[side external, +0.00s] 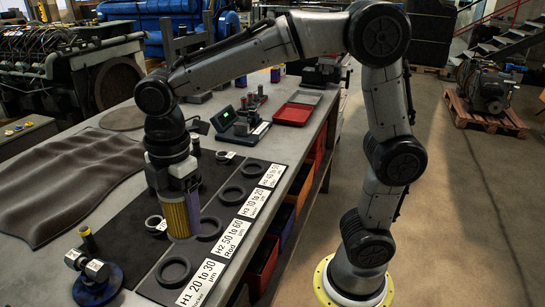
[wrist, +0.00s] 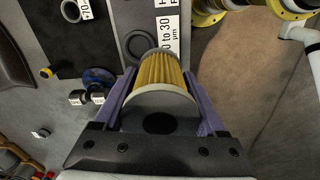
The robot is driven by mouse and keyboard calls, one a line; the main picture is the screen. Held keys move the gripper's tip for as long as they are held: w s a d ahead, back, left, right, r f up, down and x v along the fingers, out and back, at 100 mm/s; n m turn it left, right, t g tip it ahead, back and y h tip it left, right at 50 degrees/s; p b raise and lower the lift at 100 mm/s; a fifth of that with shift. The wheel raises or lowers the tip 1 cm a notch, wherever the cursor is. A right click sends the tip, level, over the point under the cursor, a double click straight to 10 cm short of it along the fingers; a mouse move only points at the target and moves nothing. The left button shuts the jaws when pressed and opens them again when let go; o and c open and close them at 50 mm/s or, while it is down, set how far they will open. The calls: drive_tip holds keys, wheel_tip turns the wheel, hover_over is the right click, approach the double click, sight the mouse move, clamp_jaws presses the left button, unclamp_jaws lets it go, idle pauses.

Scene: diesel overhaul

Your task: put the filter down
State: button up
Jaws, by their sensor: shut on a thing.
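My gripper (side external: 181,208) points down over the black mat and is shut on a yellow pleated filter (side external: 176,217). In the wrist view, the filter (wrist: 160,73) sits between the purple fingers of my gripper (wrist: 162,90), its grey end cap toward the camera. Its lower end is near the black ring (side external: 208,228) beside the "50 to 60" label; I cannot tell whether it touches the mat. The black ring beside the "20 to 30" label (side external: 202,282) is empty (side external: 173,272); it also shows past the filter in the wrist view (wrist: 140,44).
Two more black rings (side external: 232,195) (side external: 252,168) lie farther back by their labels. A blue round stand (side external: 98,286) with metal parts is at the near left. A small pale ring (side external: 155,224) lies left of the filter. A red tray (side external: 293,114) stands behind.

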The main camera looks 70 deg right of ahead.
drive_tip(key=w+d+m, duration=0.3)
drive_tip(key=d+m, duration=0.1)
drive_tip(key=d, duration=0.8)
drive_tip(key=w+d+m, duration=0.3)
drive_tip(key=d, duration=0.9)
drive_tip(key=s+d+f+m, duration=0.1)
drive_tip(key=s+d+m, duration=0.2)
drive_tip(key=s+d, duration=0.55)
drive_tip(key=s+d+f+m, duration=0.1)
drive_tip(key=s+d+m, duration=0.25)
drive_tip(key=d, duration=0.95)
drive_tip(key=w+d+f, duration=0.5)
drive_tip(key=d+f, duration=0.1)
drive_tip(key=w+d+f, duration=0.3)
drive_tip(key=d, duration=0.1)
drive_tip(key=shift+w, duration=0.3)
drive_tip(key=shift+w+d+f, duration=0.3)
drive_tip(key=shift+f, duration=1.7)
drive_tip(key=shift+f, duration=0.15)
